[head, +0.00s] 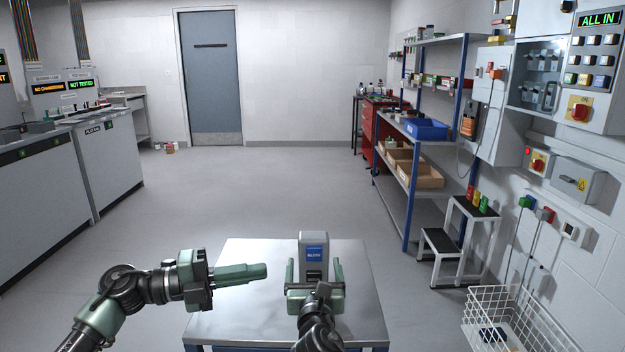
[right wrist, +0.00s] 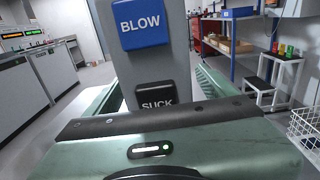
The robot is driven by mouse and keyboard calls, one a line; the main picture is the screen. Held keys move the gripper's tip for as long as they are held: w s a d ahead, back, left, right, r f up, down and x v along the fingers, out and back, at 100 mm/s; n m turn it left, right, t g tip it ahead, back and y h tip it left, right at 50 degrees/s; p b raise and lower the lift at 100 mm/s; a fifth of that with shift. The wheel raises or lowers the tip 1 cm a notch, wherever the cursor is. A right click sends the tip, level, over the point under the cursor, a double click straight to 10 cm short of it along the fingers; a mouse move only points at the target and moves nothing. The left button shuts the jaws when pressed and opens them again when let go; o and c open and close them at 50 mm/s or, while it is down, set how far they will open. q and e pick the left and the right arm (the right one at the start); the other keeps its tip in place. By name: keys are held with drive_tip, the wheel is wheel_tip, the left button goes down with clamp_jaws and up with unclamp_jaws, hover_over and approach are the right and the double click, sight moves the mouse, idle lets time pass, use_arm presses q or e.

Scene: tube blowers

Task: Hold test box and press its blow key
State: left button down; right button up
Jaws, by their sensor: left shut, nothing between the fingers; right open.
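The test box (head: 313,240) is a grey upright block on the small metal table, with a blue BLOW key (head: 315,253) on its near face. In the right wrist view, the BLOW key (right wrist: 141,23) sits above a dark SUCK key (right wrist: 156,95), whose lower part is hidden by my gripper. My right gripper (head: 314,266) is open, with one finger on each side of the box; I cannot tell whether they touch it. My left gripper (head: 265,271) is shut and empty, pointing right, a little left of the box and apart from it.
The metal table (head: 235,320) has a clear top around the box. To the right are a step stool (head: 445,243), a white wire basket (head: 500,330) and a shelf rack (head: 408,205). Grey cabinets (head: 50,190) line the left. The floor ahead is open to a blue-grey door (head: 210,80).

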drive_tip(key=s, duration=1)
drive_tip(key=shift+d, duration=0.15)
drive_tip(key=s+p, duration=0.2)
drive_tip(key=s, duration=0.4)
drive_tip(key=shift+p, duration=0.3)
drive_tip(key=shift+s+d, duration=0.1)
drive_tip(key=shift+d, duration=0.05)
